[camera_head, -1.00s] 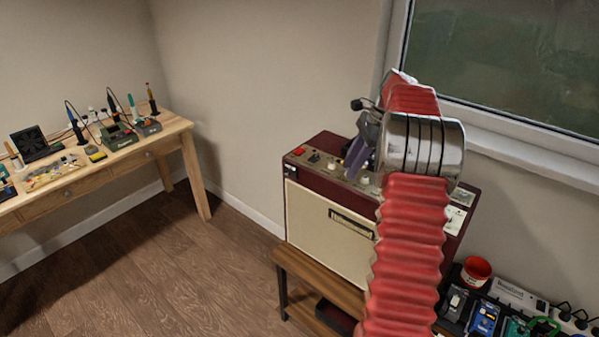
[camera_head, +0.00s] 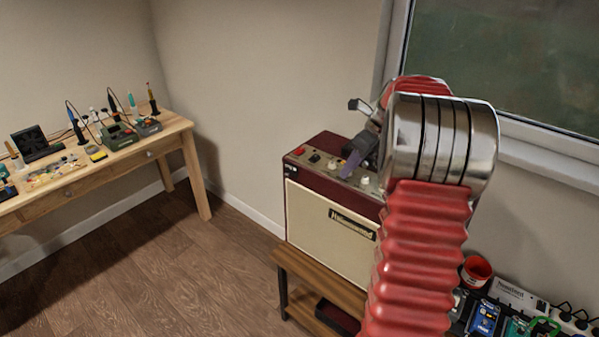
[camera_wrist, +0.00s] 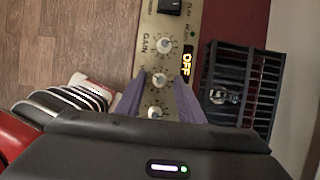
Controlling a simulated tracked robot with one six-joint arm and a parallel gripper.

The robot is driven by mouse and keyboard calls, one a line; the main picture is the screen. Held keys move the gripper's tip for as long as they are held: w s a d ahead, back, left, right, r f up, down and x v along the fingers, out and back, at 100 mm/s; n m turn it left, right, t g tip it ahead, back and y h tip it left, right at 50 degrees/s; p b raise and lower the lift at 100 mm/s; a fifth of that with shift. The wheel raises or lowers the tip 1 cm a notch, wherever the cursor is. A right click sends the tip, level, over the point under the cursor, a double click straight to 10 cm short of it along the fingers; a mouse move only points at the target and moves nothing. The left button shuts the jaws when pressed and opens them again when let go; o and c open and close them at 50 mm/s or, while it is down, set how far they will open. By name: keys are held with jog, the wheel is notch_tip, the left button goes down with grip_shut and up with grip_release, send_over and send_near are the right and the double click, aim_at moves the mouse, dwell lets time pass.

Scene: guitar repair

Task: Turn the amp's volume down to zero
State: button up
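The amp (camera_head: 318,215) has a dark red case, a cream front and a tan control panel on top. In the wrist view the panel shows a column of white knobs: an upper knob (camera_wrist: 163,45) beside the label GAIN, a middle knob (camera_wrist: 160,78) and a lower knob (camera_wrist: 155,112). I cannot read a volume label. My gripper (camera_wrist: 160,76) has its two purple fingers apart, one on each side of the middle knob, with a gap visible. In the head view my gripper (camera_head: 352,162) is low over the panel; my arm hides the amp's right part.
The amp stands on a wooden bench (camera_head: 300,268). A red cup (camera_head: 477,269) and several pedals are at lower right. A workbench (camera_head: 165,137) with tools is at left.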

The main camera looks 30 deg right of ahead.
jog(key=m+h, duration=0.1)
jog(key=m, duration=0.2)
jog(key=shift+a, duration=0.15)
jog(key=a+v, duration=0.1)
jog(key=v, duration=1.3)
jog(key=s+a+n, duration=0.3)
jog(key=a+n, duration=0.5)
jog(key=a, duration=0.4)
jog(key=s+a+n, duration=0.2)
jog(key=a+n, duration=0.7)
jog(key=a, duration=0.2)
jog(key=shift+s+a+r+h, duration=0.15)
jog(key=shift+s+a+h, duration=0.2)
jog(key=shift+s+h, duration=0.05)
jog(key=shift+n, duration=0.5)
